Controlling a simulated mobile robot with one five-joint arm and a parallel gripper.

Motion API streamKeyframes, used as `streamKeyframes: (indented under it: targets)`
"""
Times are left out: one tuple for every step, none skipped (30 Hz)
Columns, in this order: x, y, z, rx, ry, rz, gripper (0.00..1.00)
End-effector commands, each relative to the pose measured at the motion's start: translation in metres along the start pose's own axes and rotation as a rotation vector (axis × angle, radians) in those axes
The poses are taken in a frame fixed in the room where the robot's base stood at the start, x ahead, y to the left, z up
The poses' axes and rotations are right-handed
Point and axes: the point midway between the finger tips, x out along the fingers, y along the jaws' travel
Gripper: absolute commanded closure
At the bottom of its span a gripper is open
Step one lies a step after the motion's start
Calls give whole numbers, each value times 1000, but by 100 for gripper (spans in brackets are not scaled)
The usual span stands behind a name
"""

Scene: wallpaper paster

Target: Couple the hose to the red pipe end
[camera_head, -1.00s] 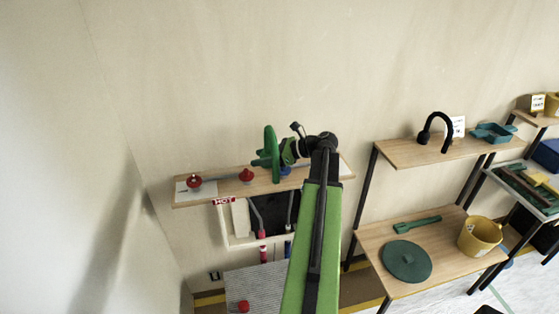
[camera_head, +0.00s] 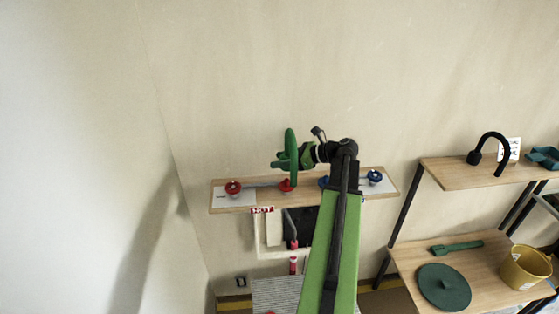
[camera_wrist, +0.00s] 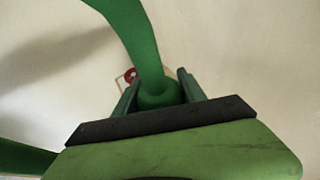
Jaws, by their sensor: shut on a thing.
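A green curved hose (camera_head: 291,148) is in my gripper (camera_head: 306,155) in the head view, in front of the wall and above the narrow shelf. In the wrist view the hose (camera_wrist: 140,38) bends up to the left, and its thick end sits between the two fingers of my gripper (camera_wrist: 158,90). The red pipe end (camera_head: 293,244) is in the wall recess below the shelf, right of the HOT sign (camera_head: 262,210). The hose is apart from it, higher up. My arm hides the right part of the recess.
The narrow shelf (camera_head: 255,204) carries red knobs (camera_head: 233,187) and a blue knob (camera_head: 374,177). A shelf unit on the right holds a black curved spout (camera_head: 492,148), a green disc (camera_head: 444,287) and a yellow bucket (camera_head: 525,268). A bare wall is on the left.

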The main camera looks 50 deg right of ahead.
Motion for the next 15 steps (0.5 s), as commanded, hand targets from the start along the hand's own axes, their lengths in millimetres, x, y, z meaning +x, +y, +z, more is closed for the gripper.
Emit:
streamKeyframes:
  targets:
    - [4, 0, -10, 0, -1, 0, 100]
    - [6, 0, -13, 0, -1, 0, 100]
    - [8, 0, -17, 0, -1, 0, 100]
    - [9, 0, -20, 0, -1, 1, 100]
    - [11, 0, -24, 0, -1, 1, 100]
    - [13, 0, -28, 0, -1, 1, 100]
    - [14, 1, -31, -1, -1, 2, 100]
    - [15, 1, -33, -1, -1, 2, 100]
    - [17, 1, -36, -1, -1, 2, 100]
    - [18, 1, -38, -1, -1, 3, 100]
    - [18, 1, -39, -1, -1, 3, 100]
    - [19, 1, -40, -1, -1, 3, 100]
    - [19, 1, -41, -1, -1, 3, 100]
    - [20, 1, -41, -1, -1, 3, 100]
    - [20, 1, -41, -1, -1, 3, 100]
